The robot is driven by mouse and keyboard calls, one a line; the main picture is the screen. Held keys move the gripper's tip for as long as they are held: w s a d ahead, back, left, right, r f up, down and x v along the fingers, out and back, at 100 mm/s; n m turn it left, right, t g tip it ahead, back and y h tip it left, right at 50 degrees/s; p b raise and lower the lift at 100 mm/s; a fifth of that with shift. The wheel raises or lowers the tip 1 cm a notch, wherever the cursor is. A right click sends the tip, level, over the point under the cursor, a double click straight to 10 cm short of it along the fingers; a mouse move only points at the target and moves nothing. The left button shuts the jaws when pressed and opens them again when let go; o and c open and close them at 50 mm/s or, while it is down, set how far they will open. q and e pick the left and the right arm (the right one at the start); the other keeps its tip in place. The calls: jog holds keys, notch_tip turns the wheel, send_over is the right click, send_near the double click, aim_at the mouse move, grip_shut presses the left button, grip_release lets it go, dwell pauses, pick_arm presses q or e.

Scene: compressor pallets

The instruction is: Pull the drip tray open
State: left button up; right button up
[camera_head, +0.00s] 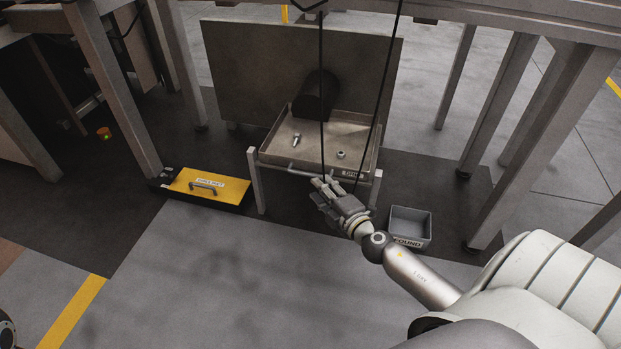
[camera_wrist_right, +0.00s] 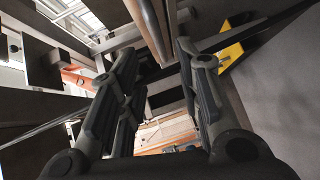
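The drip tray (camera_head: 358,140) is a shallow grey metal tray on a low stand, with a bar handle (camera_head: 302,171) along its front. A bolt (camera_head: 296,139) and a nut (camera_head: 341,154) lie in it. My right gripper (camera_head: 322,187) is just in front of the tray's front edge, close to the handle. In the right wrist view its fingers (camera_wrist_right: 155,85) stand apart with nothing clamped between them. A bar-like part (camera_wrist_right: 150,28) shows beyond the fingertips; I cannot tell if they touch it. My left gripper is not in view.
A dark cylinder (camera_head: 316,97) stands at the tray's back, before an upright grey panel (camera_head: 245,65). A yellow-lidded box (camera_head: 175,185) is left of the stand. A grey bin (camera_head: 410,222) marked "FOUND" sits right. Dark cables hang over the tray. The front floor is clear.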

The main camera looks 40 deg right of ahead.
aim_at(309, 176)
jog(key=shift+w+d+f+b, duration=0.1)
jog(key=shift+w+f, duration=0.05)
jog(key=shift+w, duration=0.95)
jog(key=shift+w+d+f+b, duration=0.1)
jog(key=shift+w+f+b, duration=0.1)
jog(key=shift+w, duration=0.95)
jog(key=shift+w+d+f+b, duration=0.1)
jog(key=shift+w+f, duration=0.05)
jog(key=shift+w, duration=0.95)
jog(key=shift+c, duration=0.4)
jog(key=shift+a, duration=0.1)
grip_shut()
